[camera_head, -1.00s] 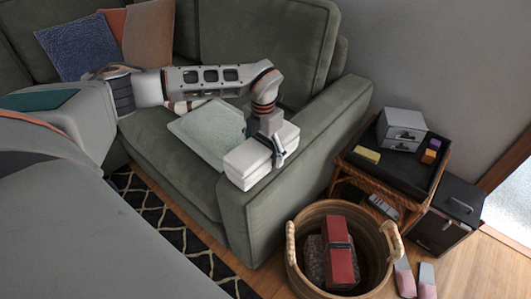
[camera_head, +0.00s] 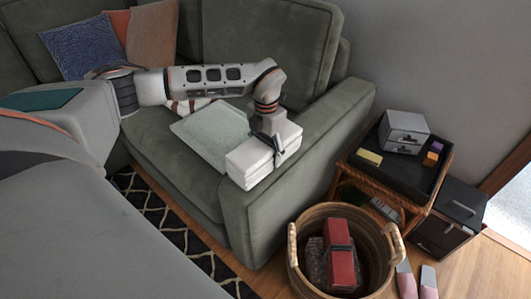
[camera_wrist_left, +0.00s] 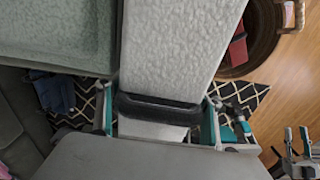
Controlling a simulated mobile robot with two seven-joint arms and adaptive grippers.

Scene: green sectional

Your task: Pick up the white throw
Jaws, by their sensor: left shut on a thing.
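The white throw (camera_head: 258,165) is a folded, layered white bundle at the front of the sofa's right armrest. My left gripper (camera_head: 276,148) comes down on it from above and is shut on it, its fingers on both sides. In the left wrist view the textured white throw (camera_wrist_left: 180,45) runs between the teal-padded fingers (camera_wrist_left: 160,118), with a dark bar across it. I cannot tell whether its underside touches the armrest. My right gripper (camera_wrist_left: 297,140) seems to show at the right edge of the left wrist view, its prongs apart and empty.
A pale green flat square (camera_head: 215,133) lies on the green sofa (camera_head: 160,150) beside the throw. A wicker basket (camera_head: 302,245) holding a red thing stands on the floor. A side table (camera_head: 385,168) carries a small grey drawer box (camera_head: 403,130). A patterned rug (camera_head: 185,232) lies in front.

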